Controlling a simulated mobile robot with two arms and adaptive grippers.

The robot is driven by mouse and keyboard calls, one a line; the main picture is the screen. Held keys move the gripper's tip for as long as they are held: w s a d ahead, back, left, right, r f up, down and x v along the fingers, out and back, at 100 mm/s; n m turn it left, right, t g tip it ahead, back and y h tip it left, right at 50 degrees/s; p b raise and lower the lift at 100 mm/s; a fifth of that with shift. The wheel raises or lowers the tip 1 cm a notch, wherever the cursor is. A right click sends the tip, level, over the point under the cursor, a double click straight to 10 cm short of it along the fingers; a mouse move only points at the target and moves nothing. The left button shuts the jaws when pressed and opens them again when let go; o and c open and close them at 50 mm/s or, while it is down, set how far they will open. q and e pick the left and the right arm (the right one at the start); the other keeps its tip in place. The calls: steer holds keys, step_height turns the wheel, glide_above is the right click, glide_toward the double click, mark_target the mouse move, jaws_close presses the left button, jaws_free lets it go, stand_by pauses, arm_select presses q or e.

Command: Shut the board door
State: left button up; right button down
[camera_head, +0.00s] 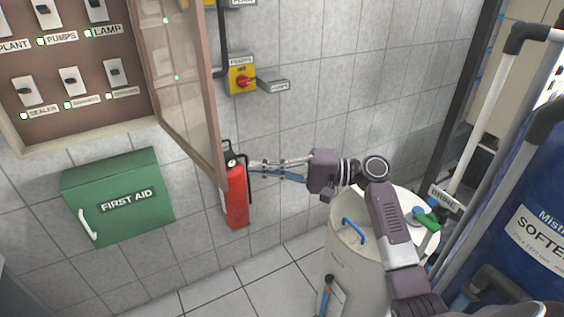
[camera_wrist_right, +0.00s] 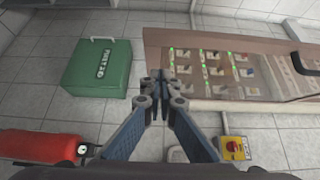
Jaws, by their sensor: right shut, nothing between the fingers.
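The board door (camera_head: 183,75) is a brown-framed clear panel, standing open and swung out from the right side of the switch board (camera_head: 130,62). The board holds rows of switches with labels such as PUMPS and LAMP. My right gripper (camera_head: 252,168) is shut and empty beside the door's lower outer corner, in front of the red extinguisher; I cannot tell whether it touches the door. In the right wrist view the shut fingertips (camera_wrist_right: 161,76) appear beside the board's frame, with the door panel (camera_wrist_right: 286,77) to their right. My left gripper is not in view.
A red fire extinguisher (camera_head: 236,192) hangs on the wall below the door's lower corner. A green first aid box (camera_head: 130,215) is under the board. A yellow isolator with a red knob (camera_head: 242,78) is to the right. A white tank (camera_head: 350,258) stands below my right arm.

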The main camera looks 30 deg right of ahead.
steer(key=a+p, duration=0.2)
steer(key=a, duration=0.3)
steer(key=shift+a, duration=0.15)
steer(key=shift+a, duration=0.1)
